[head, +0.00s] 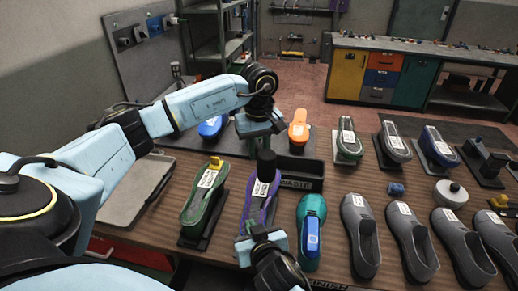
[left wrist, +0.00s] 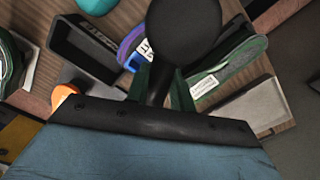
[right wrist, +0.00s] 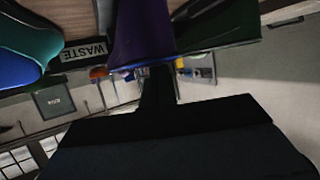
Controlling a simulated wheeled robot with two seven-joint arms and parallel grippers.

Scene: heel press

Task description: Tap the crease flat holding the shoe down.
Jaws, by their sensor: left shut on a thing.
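A purple shoe (head: 247,212) with a white label stands on the bench, toe away from me. It shows partly in the left wrist view (left wrist: 130,45) and fills the top middle of the right wrist view (right wrist: 140,32). My left gripper (head: 262,132) is shut on a black mallet (head: 266,165), whose round head (left wrist: 184,25) is over the shoe's front part; I cannot tell if they touch. My right gripper (head: 260,234) is at the shoe's near end, its dark fingers (right wrist: 157,70) together against or just short of it. The crease is not visible.
A green shoe (head: 196,203) on a stand is close on the left, a teal shoe (head: 308,250) on the right. A black waste bin (head: 302,172) is just behind. Several grey shoes (head: 360,225) line the right side. A grey tray (head: 125,205) is at left.

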